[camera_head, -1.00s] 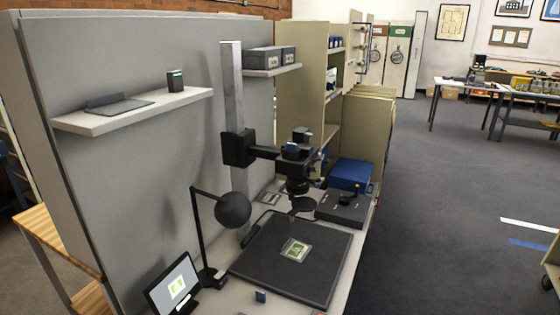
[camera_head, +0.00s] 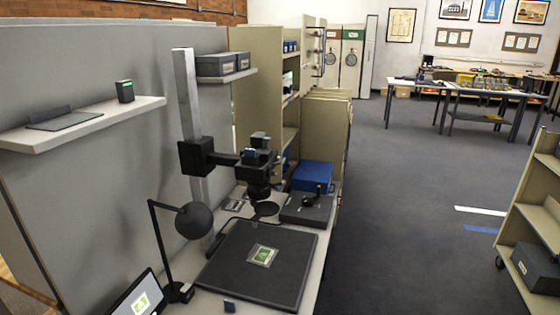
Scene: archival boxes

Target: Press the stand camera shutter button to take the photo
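The stand camera (camera_head: 259,172) is a black camera on a horizontal arm, fixed to a grey upright column (camera_head: 187,110). Its lens points down over a dark copy board (camera_head: 225,262). A small sleeved green picture (camera_head: 262,255) lies on the board. The shutter button is too small to make out. A small blue part shows on the camera body. Neither of my grippers is in view.
A desk lamp (camera_head: 194,220) and a monitor (camera_head: 137,298) stand left of the board. A blue box (camera_head: 312,176) and a dark grey box (camera_head: 306,209) stand behind it. A shelf cart (camera_head: 545,215) is at right. Open carpet (camera_head: 410,210) lies between.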

